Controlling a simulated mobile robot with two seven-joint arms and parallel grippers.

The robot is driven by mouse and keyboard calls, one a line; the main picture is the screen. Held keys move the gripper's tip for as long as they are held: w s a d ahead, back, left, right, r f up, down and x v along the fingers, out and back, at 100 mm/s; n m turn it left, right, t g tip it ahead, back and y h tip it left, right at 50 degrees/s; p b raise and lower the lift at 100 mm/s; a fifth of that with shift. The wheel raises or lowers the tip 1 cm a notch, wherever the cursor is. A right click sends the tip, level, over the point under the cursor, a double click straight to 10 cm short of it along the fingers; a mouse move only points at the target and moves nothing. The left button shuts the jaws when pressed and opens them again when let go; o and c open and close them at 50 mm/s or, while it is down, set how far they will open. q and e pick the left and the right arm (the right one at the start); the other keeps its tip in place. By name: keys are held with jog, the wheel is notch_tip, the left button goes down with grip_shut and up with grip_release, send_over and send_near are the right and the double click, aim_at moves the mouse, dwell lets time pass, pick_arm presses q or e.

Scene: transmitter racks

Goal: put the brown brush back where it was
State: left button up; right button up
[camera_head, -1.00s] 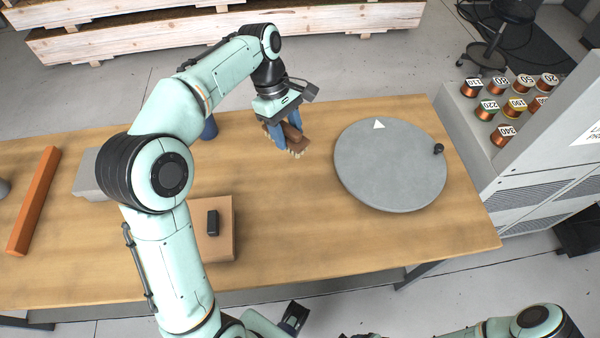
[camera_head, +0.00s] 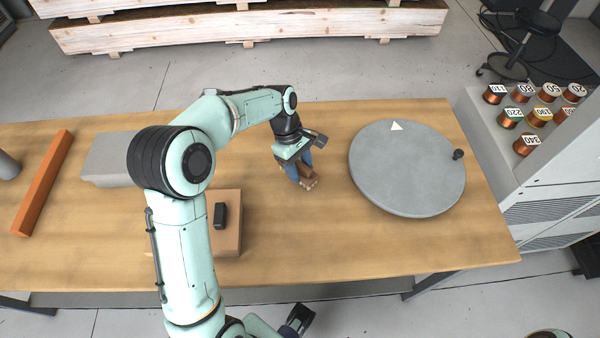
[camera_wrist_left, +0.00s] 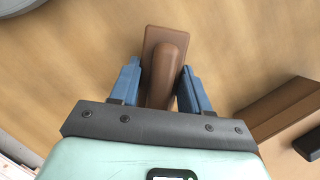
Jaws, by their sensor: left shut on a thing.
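The brown brush (camera_head: 308,174) has a flat block, a rounded handle and pale bristles at its lower end. My left gripper (camera_head: 301,173) is shut on it, over the bare table between the brown box and the grey disc. In the left wrist view the brush (camera_wrist_left: 165,49) sits between the two blue fingers (camera_wrist_left: 157,88), which grip its rounded handle. I cannot tell whether the bristles touch the table.
The wooden table (camera_head: 300,235) carries a grey turntable disc (camera_head: 405,175) with a white triangle and black knob. A brown box (camera_head: 226,242) bears a black block (camera_head: 220,215). A grey box (camera_head: 108,160) and orange bar (camera_head: 42,182) lie left. The front middle is clear.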

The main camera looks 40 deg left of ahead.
aim_at(300, 173)
pick_arm(q)
jog(key=shift+f, duration=1.4)
jog(key=shift+f, duration=0.2)
jog(key=o, duration=0.9)
jog(key=shift+o, duration=0.2)
jog(key=shift+r, duration=0.1)
jog(key=p+v, duration=0.1)
jog(key=v, duration=1.1)
jog(key=shift+w+r+p, duration=0.1)
jog(key=shift+p, duration=0.3)
